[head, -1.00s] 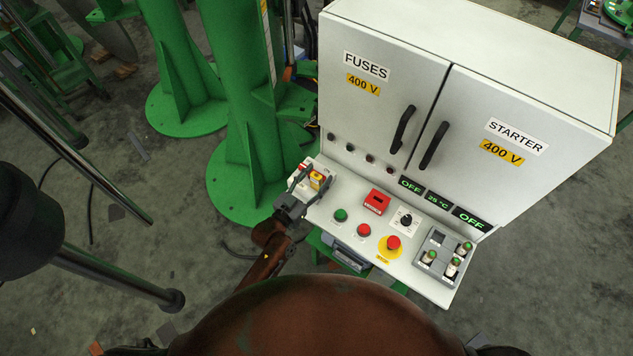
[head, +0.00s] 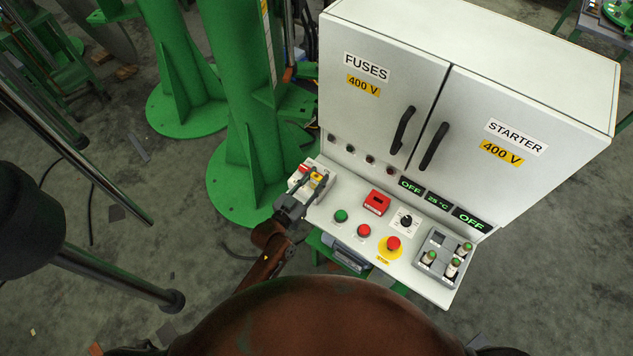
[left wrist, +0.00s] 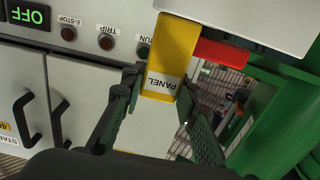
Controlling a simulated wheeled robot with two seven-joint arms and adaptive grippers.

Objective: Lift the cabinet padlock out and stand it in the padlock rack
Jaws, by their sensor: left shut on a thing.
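My left gripper (head: 314,184) is at the left end of the sloping control panel (head: 330,222). My right gripper is not in view.
Right of the gripper are a green button (head: 340,215), a red button (head: 364,230), a rotary knob (head: 405,220) and a red stop button (head: 393,243). A grey tray (head: 422,265) with several green-topped cylinders sits at the right. The white cabinet (head: 380,120) rises behind.

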